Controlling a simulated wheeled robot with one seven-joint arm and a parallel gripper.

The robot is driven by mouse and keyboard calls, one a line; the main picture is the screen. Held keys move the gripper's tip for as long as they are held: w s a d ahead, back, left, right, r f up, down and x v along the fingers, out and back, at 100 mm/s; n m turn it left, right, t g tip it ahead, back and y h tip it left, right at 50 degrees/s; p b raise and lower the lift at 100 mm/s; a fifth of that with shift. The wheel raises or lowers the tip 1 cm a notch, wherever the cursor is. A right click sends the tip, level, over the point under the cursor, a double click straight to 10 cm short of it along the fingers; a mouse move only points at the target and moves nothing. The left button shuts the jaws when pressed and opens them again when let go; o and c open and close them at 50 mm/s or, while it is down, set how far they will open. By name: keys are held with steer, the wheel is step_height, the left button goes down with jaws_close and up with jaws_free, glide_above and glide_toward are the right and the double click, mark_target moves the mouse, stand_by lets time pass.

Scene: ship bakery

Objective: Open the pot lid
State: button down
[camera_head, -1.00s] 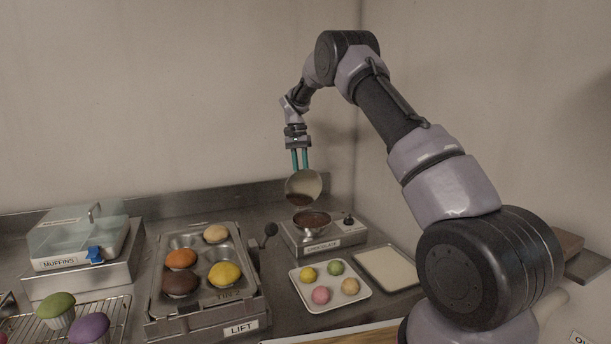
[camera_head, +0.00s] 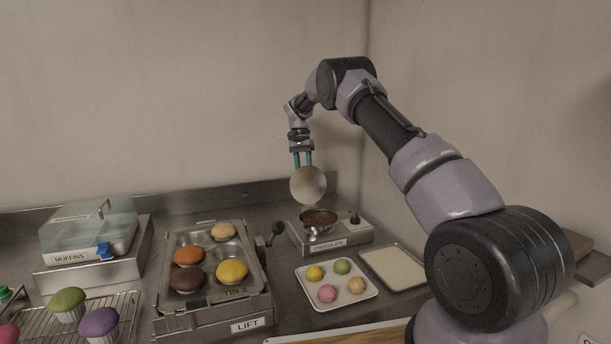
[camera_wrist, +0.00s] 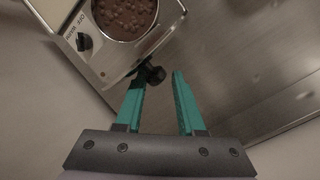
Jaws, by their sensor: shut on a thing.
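The pot (camera_head: 330,229) is a small steel bowl of dark chocolate on the warmer labelled CHOCOLATE. Its opening is uncovered, and the chocolate with its lumpy surface shows in the wrist view (camera_wrist: 125,14). The pot lid (camera_head: 308,184) is a pale round disc held steeply tilted, just above and behind the pot. My gripper (camera_head: 303,164) points down with its teal fingers shut on the lid at its upper side. In the wrist view a dark knob (camera_wrist: 156,75) shows at the fingertips; how the fingers grip it is hard to see.
A white tray of small coloured cakes (camera_head: 305,296) and a pale flat tray (camera_head: 375,279) lie in front of the warmer. The muffin tin (camera_head: 248,287) on its LIFT stand and a black-knobbed lever (camera_head: 277,229) are left. The wall is close behind.

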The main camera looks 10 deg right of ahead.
steer(key=shift+w+a, duration=0.1)
steer(key=shift+a, duration=0.4)
steer(key=c, duration=0.7)
jaws_free()
steer(key=shift+w+a+f, duration=0.1)
steer(key=shift+w+f, duration=0.05)
steer(key=shift+f, duration=0.05)
steer(key=shift+o, duration=0.2)
steer(key=shift+r, duration=0.1)
steer(key=shift+d, duration=0.4)
steer(key=v, duration=1)
steer(key=shift+r, duration=0.4)
steer(key=shift+a, duration=0.1)
